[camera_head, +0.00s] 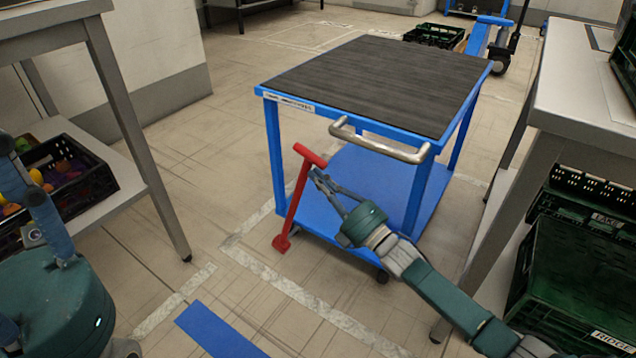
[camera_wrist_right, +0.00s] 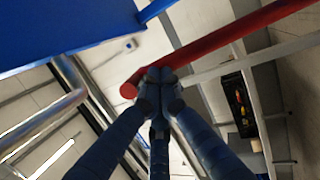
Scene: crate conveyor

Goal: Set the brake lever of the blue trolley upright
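The blue trolley (camera_head: 276,150) stands in the middle of the head view, with a dark top and a metal push handle (camera_head: 380,146). Its red brake lever (camera_head: 298,195) is at the near left corner, leaning slightly, with a crossbar on top and its foot low near the floor. My right gripper (camera_head: 318,176) is just right of the lever's upper part. In the right wrist view, its fingers (camera_wrist_right: 158,84) are together at the red bar (camera_wrist_right: 215,45), which passes behind them; contact is unclear. My left gripper (camera_head: 28,195) is partly cut off at the left edge, fingertips unclear.
A grey table (camera_head: 75,10) at left holds a dark crate (camera_head: 110,165) of colourful items on its lower shelf. A table at right (camera_head: 580,90) has green crates (camera_head: 575,275) beneath. Floor is clear left of the trolley. Another blue trolley (camera_head: 478,40) stands behind.

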